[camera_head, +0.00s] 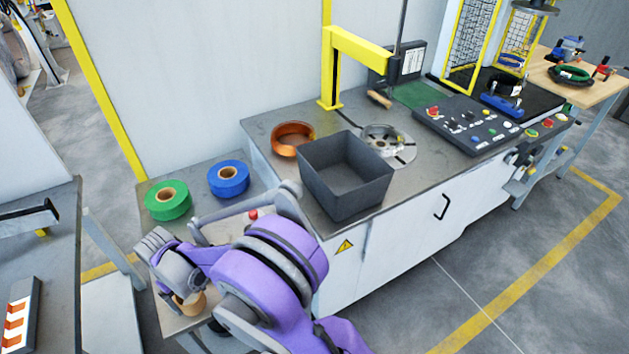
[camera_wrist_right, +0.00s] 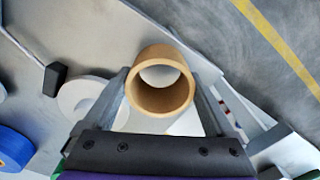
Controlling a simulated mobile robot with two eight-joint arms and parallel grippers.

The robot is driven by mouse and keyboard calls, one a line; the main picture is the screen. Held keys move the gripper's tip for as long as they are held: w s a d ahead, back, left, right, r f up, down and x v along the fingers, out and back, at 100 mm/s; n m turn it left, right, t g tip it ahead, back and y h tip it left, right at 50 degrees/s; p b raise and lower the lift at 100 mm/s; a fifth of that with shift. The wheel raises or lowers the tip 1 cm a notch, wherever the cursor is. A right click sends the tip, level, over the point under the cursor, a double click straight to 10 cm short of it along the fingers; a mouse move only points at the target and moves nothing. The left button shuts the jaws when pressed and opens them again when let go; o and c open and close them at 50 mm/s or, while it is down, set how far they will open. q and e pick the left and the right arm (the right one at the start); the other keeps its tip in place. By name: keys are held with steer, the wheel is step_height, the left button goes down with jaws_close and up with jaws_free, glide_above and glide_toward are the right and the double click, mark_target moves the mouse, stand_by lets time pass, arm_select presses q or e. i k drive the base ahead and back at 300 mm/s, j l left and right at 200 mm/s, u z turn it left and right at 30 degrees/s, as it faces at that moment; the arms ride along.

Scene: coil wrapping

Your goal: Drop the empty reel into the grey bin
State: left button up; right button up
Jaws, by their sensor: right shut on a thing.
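The empty reel is a short tan cardboard tube (camera_wrist_right: 160,88), held between the two fingers of my right gripper (camera_wrist_right: 163,92) in the right wrist view. In the head view my right gripper (camera_head: 183,290) is at the lower left, shut on the reel (camera_head: 191,304), which shows partly below the purple arm. The grey bin (camera_head: 345,188) is a dark, open-topped box on the workbench, up and to the right of my gripper. Its visible inside looks empty. My left gripper is not in view.
A green tape roll (camera_head: 167,201) and a blue tape roll (camera_head: 228,179) lie on the lower side table. A copper coil (camera_head: 291,139) lies behind the bin. A round turntable (camera_head: 400,155), a yellow post (camera_head: 330,75) and a control panel (camera_head: 475,124) stand beyond it.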

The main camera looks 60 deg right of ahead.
mark_target(346, 190)
steer(key=z, duration=1.3)
steer(key=i+z, duration=0.1)
steer(key=z, duration=0.3)
steer(key=i+z, duration=0.1)
steer(key=z, duration=0.25)
steer(key=j+z, duration=0.1)
steer(key=z, duration=0.3)
steer(key=i+j, duration=0.2)
steer(key=k+u, duration=0.1)
steer(key=k, duration=0.5)
steer(key=u, duration=1.2)
steer(key=k+l, duration=0.1)
steer(key=l, duration=0.2)
steer(key=k+l, duration=0.1)
steer(key=l, duration=0.15)
steer(key=k+l, duration=0.15)
steer(key=l, duration=0.15)
steer(key=u, duration=0.05)
